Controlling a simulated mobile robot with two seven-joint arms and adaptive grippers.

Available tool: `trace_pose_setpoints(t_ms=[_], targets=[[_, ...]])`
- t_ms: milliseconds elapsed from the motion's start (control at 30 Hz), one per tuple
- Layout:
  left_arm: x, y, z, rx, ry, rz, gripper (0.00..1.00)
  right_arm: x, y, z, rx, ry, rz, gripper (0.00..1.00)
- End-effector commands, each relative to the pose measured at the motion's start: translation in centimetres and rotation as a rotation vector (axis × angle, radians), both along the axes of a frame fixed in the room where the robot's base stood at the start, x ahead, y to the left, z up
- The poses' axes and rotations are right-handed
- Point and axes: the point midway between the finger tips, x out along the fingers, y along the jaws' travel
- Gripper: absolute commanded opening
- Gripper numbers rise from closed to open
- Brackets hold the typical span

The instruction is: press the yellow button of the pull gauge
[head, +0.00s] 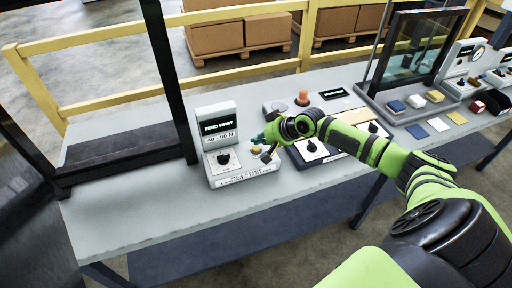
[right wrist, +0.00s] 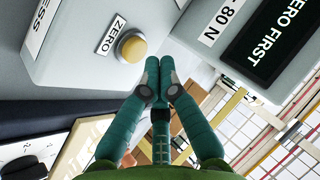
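The pull gauge (head: 218,128) stands on the grey table, a pale box with a dark display reading "ZERO FIRST" and a "40 - 80 N" label. A black knob sits on its low front part. Its yellow button (head: 256,150) is on the right of that part, and in the right wrist view the button (right wrist: 130,47) is round, in a grey collar beside a "ZERO" label. My right gripper (head: 259,138) is just above the button in the head view. In the right wrist view its teal fingertips (right wrist: 159,66) are together, empty, beside the button; I cannot tell contact. My left gripper is out of view.
A second device with black knobs (head: 312,146) stands right of the gauge, partly under my arm. A black frame post (head: 168,80) rises at the gauge's left. Farther right are a dark-framed screen (head: 412,45) and coloured blocks. The table's front left is clear.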

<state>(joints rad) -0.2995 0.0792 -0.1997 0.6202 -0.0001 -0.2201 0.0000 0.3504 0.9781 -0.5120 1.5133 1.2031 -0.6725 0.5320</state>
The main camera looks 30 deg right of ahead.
Motion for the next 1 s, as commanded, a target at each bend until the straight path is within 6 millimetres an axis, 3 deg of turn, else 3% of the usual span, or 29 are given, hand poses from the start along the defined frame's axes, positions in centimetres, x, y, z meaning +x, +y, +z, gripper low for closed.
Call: trace_pose_setpoints(t_ms=[1000], targets=[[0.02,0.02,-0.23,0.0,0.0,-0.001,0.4,0.0,0.04,-0.89,0.001,0.0,0.0,0.0]])
